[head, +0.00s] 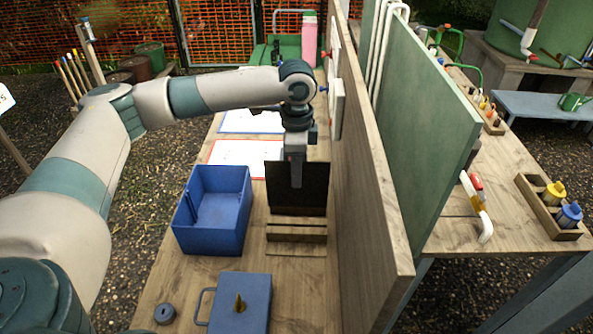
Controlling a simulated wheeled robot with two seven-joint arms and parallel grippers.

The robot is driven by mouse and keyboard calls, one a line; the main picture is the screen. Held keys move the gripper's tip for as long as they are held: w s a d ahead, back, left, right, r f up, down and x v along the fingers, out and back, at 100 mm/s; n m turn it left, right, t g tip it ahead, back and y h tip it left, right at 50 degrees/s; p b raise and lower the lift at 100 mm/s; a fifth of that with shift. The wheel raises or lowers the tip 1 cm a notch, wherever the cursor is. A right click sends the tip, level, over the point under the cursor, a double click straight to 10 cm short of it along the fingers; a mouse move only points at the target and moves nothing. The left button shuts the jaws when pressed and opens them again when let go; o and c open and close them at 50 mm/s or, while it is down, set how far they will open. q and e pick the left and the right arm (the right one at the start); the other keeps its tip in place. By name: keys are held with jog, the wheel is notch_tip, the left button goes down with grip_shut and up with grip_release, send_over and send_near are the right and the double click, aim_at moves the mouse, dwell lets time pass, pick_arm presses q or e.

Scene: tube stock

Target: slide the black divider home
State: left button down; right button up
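The black divider (315,190) is a flat dark panel standing upright near the middle of the head view. My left gripper (296,176) reaches down over its top edge and looks shut on it, with one finger in front of the panel. The slotted wooden holder (296,236) lies on the table just below the divider in the picture. The divider's lower edge is close to the holder's back; I cannot tell whether it sits in a slot. My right gripper is not in view.
A blue open bin (213,212) stands left of the divider. A tall wooden partition (365,170) rises close on the right. Red-framed white sheet (238,155) lies behind.

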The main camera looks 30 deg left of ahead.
aim_at(296, 203)
pick_arm(q)
jog(key=shift+f, duration=0.4)
dwell(0.3)
jog(key=shift+f+p, duration=0.5)
jog(key=shift+f, duration=0.75)
jog(key=shift+f, duration=0.2)
jog(key=shift+f+b, duration=0.3)
jog(key=shift+f, duration=1)
jog(key=shift+f, duration=0.3)
jog(key=shift+f+p, duration=0.4)
jog(key=shift+f, duration=0.8)
jog(key=shift+f, duration=0.3)
